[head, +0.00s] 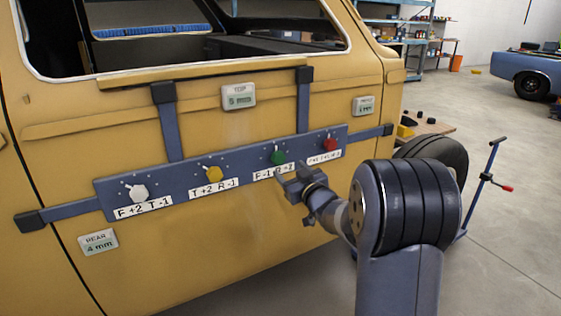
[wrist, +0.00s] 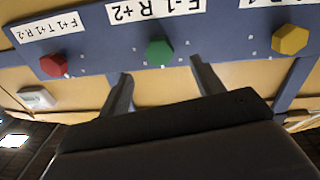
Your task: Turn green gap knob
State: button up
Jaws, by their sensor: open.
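The green knob (head: 277,157) sits on a blue-grey bar (head: 232,165) fixed across a yellow vehicle door, third from the left in the head view. It also shows in the wrist view as a green hexagonal knob (wrist: 159,51). Its label is partly hidden by my gripper in the head view; in the wrist view it reads upside down "F-1 R+2". My gripper (head: 290,184) is open and empty just below and in front of the knob. In the wrist view its two fingers (wrist: 162,78) stand apart, one on each side below the knob, not visibly touching it.
A white knob (head: 138,192), a yellow knob (head: 213,173) and a red knob (head: 330,143) share the bar. Displays read TOP 5 mm (head: 239,96) and REAR 4 mm (head: 99,242); another display (head: 363,105) is at the right. A wheeled stand (head: 486,178) is on the open floor.

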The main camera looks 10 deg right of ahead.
aim_at(280, 160)
jog(key=x, duration=0.7)
jog(key=c, duration=1)
jog(key=shift+f+n+b, duration=0.25)
jog(key=shift+n+b, duration=0.75)
jog(key=shift+b, duration=0.15)
jog(key=shift+n+b, duration=1.2)
jog(key=shift+b, duration=0.05)
jog(key=shift+r+n+b, duration=0.15)
jog(key=shift+n+b, duration=1.5)
jog(key=shift+n, duration=0.55)
